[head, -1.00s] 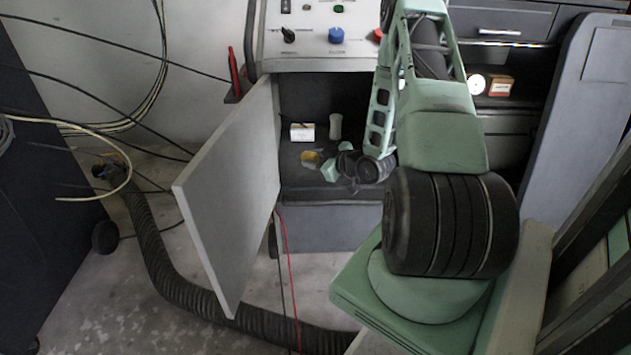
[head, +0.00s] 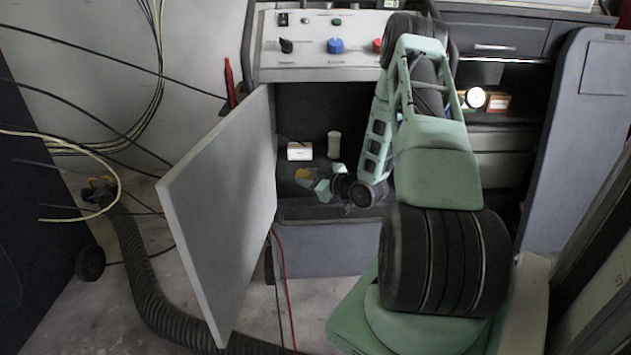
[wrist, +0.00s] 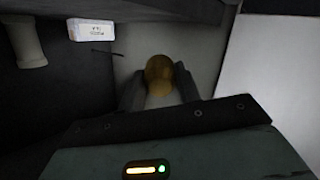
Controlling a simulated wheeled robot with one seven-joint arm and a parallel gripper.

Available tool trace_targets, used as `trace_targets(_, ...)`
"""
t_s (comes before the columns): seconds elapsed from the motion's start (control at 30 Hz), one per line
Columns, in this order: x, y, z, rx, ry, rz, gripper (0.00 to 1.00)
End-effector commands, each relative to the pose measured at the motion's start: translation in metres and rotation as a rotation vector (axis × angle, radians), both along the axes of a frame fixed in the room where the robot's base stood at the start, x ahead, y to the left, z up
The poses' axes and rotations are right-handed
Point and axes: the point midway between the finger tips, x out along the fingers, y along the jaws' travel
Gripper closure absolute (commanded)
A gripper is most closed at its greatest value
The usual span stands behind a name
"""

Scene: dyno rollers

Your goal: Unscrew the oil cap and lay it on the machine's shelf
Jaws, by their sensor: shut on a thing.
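In the wrist view the cap (wrist: 158,74) sits between the two dark fingers of my gripper (wrist: 158,90). My gripper (head: 318,185) is shut on it, reaching in from the right. Its fingers hide the cap's lower part, and I cannot tell whether the cap still touches its seat. The dark shelf (head: 287,128) of the machine holds a white box (head: 300,151) and a pale spool-shaped thing (head: 334,145).
The open grey door (head: 220,215) stands just left of my gripper. The control panel (head: 310,62) with knobs is above the opening. A red cable (head: 289,300) hangs below. A thick black hose (head: 150,285) lies on the floor at left.

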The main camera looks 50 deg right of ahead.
Motion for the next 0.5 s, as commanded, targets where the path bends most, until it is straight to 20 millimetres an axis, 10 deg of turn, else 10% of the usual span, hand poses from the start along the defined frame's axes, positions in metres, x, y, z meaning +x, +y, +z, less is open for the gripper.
trace_targets(0.5,0.047,-0.004,-0.016,0.0,-0.001,0.0,0.94)
